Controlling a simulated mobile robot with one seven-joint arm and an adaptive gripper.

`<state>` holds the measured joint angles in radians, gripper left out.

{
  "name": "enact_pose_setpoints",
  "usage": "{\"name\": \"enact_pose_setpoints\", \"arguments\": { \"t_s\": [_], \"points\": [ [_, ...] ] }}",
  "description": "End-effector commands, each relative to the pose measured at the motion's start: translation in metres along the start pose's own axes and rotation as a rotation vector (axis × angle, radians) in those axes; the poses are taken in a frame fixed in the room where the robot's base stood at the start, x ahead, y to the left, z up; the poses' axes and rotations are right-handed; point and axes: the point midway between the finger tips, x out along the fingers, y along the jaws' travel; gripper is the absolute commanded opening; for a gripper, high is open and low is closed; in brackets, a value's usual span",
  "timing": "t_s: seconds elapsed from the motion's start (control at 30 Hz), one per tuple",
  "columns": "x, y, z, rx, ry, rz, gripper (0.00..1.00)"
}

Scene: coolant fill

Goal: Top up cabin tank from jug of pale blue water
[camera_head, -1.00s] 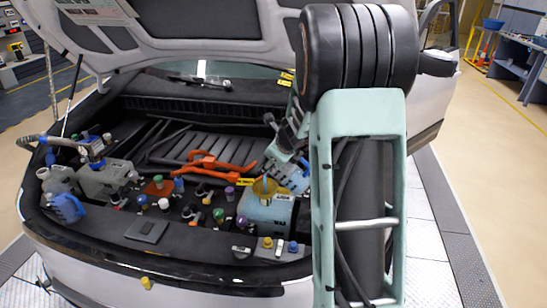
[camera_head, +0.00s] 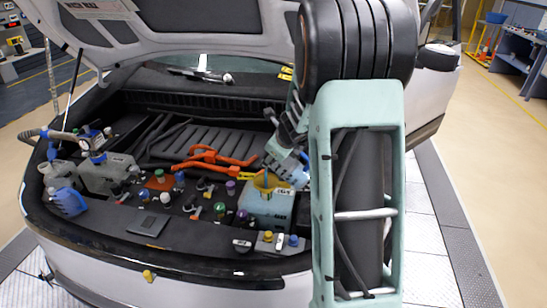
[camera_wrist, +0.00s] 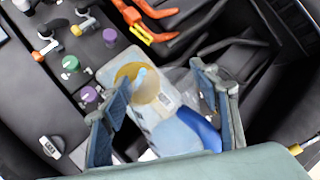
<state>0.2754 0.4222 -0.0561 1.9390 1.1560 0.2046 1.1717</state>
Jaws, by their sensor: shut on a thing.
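The cabin tank (camera_head: 266,211) is a pale blue translucent box at the front right of the engine bay. A yellow funnel (camera_head: 259,187) stands in its top; it also shows in the wrist view (camera_wrist: 149,92). My gripper (camera_wrist: 165,105) is shut on the jug (camera_wrist: 172,136), a clear vessel with pale blue water and a blue part (camera_wrist: 203,130). In the head view the jug (camera_head: 287,170) is tilted over the funnel, partly hidden by my arm. A pale blue streak (camera_wrist: 140,77) shows at the funnel mouth, seemingly water. The level in the tank is unclear.
Orange bars (camera_head: 215,160) lie behind the tank. Several coloured caps and valves stand left of it, including a purple cap (camera_wrist: 110,36). The raised hood (camera_head: 205,35) hangs above.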

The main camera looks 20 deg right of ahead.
Motion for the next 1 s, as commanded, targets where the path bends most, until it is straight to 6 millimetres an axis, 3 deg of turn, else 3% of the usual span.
{"name": "enact_pose_setpoints", "arguments": {
  "t_s": [1.0],
  "points": [
    [0.0037, 0.0013, 0.0001, -0.021, 0.039, -0.002, 0.00]
  ]
}}
